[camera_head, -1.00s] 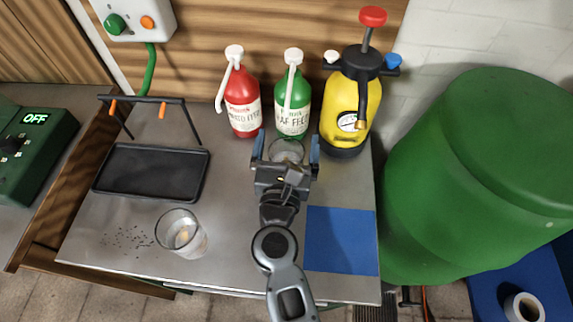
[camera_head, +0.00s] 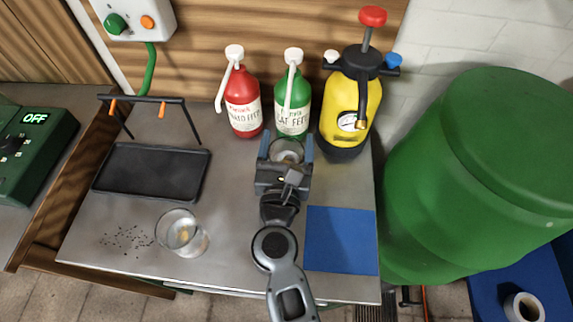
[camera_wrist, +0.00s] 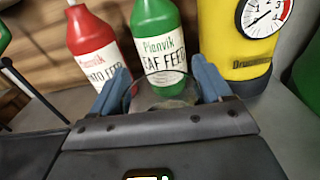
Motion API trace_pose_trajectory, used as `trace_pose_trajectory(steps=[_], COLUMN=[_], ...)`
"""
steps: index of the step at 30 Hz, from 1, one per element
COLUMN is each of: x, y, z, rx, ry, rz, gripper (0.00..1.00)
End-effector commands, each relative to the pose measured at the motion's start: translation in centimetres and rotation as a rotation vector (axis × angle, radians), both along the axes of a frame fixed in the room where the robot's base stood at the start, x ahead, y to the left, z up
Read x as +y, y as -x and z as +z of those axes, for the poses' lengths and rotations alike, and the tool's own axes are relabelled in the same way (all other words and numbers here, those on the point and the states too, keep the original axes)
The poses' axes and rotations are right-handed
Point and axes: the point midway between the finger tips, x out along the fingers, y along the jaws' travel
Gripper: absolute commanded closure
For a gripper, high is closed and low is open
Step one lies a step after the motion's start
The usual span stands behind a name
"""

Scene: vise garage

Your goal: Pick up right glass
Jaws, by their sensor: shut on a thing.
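The right glass (camera_head: 287,151) is a clear tumbler in front of the green bottle, and my gripper (camera_head: 286,148) is around it. The blue fingers are shut on its two sides. In the wrist view the glass (camera_wrist: 166,92) shows between the fingers of my gripper (camera_wrist: 165,88), with its lower part hidden by the gripper body. I cannot tell whether its base touches the table. The other glass (camera_head: 181,233) stands at the front left of the metal table (camera_head: 225,190), with something pale inside.
A red bottle (camera_head: 243,105), a green bottle (camera_head: 292,108) and a yellow sprayer (camera_head: 351,105) stand close behind my gripper. A black tray (camera_head: 150,173) lies at the left. A blue mat (camera_head: 341,240) lies front right. A green barrel (camera_head: 470,180) stands beside the table.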

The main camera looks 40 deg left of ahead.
Motion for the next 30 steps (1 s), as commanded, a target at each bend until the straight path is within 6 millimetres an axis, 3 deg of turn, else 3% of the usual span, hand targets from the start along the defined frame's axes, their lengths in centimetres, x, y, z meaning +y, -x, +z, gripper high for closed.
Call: trace_pose_trajectory(steps=[14,28,30], x=[0.0,0.0,-0.7], y=[0.0,0.0,0.1], z=[0.5,4.4,4.7], rx=[-0.002,-0.001,-0.001], ry=[-0.001,-0.003,0.0], rz=[0.0,-0.001,-0.002], gripper=[0.92,0.92,0.92])
